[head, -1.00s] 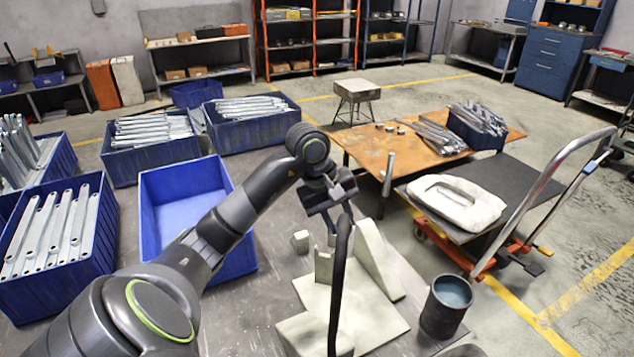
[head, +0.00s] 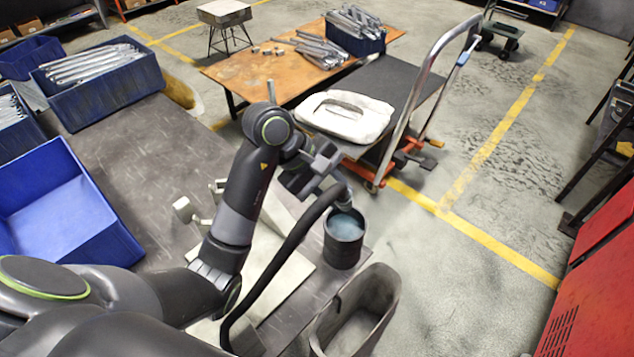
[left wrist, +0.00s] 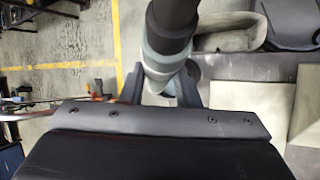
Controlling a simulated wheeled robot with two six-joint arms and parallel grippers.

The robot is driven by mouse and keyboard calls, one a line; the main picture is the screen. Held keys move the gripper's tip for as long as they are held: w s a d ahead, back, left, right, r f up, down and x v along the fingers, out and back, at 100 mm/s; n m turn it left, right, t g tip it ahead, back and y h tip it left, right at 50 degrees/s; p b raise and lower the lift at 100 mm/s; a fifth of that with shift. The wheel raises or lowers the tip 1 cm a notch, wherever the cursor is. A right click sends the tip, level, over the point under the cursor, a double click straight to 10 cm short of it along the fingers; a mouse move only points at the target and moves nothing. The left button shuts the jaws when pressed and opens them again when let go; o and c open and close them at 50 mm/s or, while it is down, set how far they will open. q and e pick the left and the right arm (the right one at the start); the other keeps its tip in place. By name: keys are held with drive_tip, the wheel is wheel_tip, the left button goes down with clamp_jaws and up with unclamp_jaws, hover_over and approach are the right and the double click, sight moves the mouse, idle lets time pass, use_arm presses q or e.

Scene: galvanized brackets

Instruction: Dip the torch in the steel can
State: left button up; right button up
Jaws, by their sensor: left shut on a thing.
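The steel can (head: 343,250) is dark, upright and open-topped, with bluish contents, at the bench's right end in the head view. My left gripper (head: 322,178) is shut on the torch, right above the can's far rim. The torch's black hose (head: 290,245) arcs down toward the bench's front. Its grey neck (head: 343,200) overlaps the can's mouth; I cannot tell whether the tip is inside. In the left wrist view the torch's grey collar (left wrist: 165,60) runs between the fingers, and its tip is hidden. My right gripper is not in view.
A grey open bin (head: 388,290) stands near the can at the bench's front right. A pale fixture lies behind my left arm. A blue crate (head: 115,225) is at left.

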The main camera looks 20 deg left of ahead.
use_arm(q)
drive_tip(key=shift+w+d, duration=0.15)
drive_tip(key=shift+w, duration=0.15)
drive_tip(key=shift+s+f, duration=0.1)
drive_tip(key=shift+s, duration=0.3)
drive_tip(key=shift+s+f+b, duration=0.25)
drive_tip(key=shift+f+b, duration=0.05)
drive_tip(key=shift+b, duration=0.15)
drive_tip(key=f, duration=0.3)
drive_tip(key=shift+w+f+b, duration=0.25)
drive_tip(key=shift+b, duration=0.15)
drive_tip(key=shift+s+f, duration=0.1)
drive_tip(key=shift+f, duration=0.4)
drive_tip(key=shift+f+b, duration=0.95)
drive_tip(key=shift+b, duration=0.4)
